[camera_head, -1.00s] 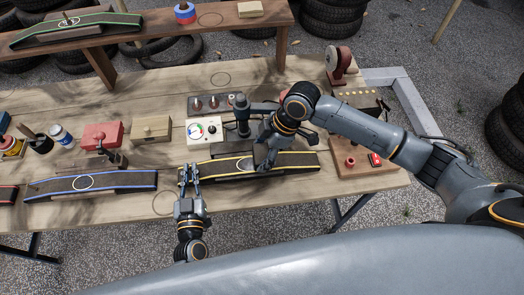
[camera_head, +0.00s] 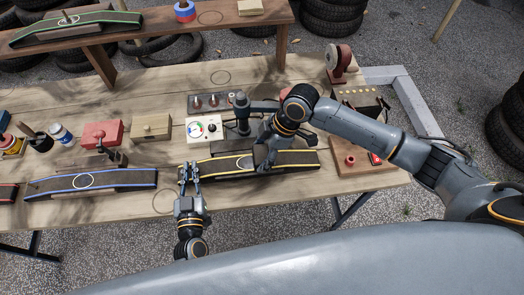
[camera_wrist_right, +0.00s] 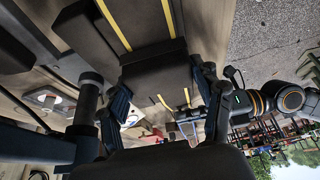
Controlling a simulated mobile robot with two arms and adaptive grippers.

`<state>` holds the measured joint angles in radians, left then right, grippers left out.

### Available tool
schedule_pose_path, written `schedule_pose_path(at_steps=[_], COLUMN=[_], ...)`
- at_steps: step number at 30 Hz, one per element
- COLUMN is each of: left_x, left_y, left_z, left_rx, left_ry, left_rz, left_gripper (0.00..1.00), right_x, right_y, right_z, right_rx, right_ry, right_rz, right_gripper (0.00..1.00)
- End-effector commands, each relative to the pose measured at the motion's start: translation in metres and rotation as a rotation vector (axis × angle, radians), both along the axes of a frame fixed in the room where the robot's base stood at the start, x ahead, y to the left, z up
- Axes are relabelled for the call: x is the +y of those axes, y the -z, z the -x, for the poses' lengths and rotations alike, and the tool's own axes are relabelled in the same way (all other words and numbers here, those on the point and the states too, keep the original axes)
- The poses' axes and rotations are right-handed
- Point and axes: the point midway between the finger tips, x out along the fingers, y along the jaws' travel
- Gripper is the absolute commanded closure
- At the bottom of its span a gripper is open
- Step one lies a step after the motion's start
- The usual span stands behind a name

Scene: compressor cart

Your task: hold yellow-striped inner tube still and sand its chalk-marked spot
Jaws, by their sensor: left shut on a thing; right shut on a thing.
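The yellow-striped inner tube (camera_head: 295,160) lies as a flat dark strip along the bench's front. A white chalk arc (camera_head: 243,162) shows on it; my right gripper hides the rest of the mark. My left gripper (camera_head: 189,174) is shut on the tube's left end. My right gripper (camera_head: 263,160) is over the tube's middle, shut on a dark sanding block (camera_wrist_right: 155,70). In the right wrist view the block sits between the fingers, with the tube's yellow stripes (camera_wrist_right: 115,25) beyond it. Whether the block touches the tube is unclear.
A blue-striped tube (camera_head: 120,179) with a chalk oval lies to the left. A dial box (camera_head: 203,131) and a dark clamp-like stand (camera_head: 242,122) are just behind the yellow tube. A wooden board with a red knob (camera_head: 350,161) is at the right. Bare bench (camera_head: 140,206) lies in front.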

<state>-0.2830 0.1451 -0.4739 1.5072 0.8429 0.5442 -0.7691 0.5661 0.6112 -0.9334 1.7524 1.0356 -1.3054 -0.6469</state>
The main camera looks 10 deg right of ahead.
Motion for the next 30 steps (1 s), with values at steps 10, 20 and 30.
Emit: schedule_pose_path(at_steps=[10, 20, 30], left_x=[0.000, 0.000, 0.000], left_y=[0.002, 0.002, 0.002], left_z=[0.001, 0.001, 0.001], left_rx=[0.003, 0.003, 0.004], left_ry=[0.001, 0.001, 0.001], left_rz=[-0.004, -0.004, -0.004], left_gripper=[1.00, 1.00, 1.00], right_x=[0.000, 0.001, 0.023], right_y=[0.005, 0.007, 0.005], right_z=[0.000, 0.000, -0.002], right_rx=[0.001, 0.000, -0.001], right_ry=[0.000, 0.000, -0.002], right_rz=[0.000, 0.000, -0.002], right_gripper=[0.59, 0.59, 0.59])
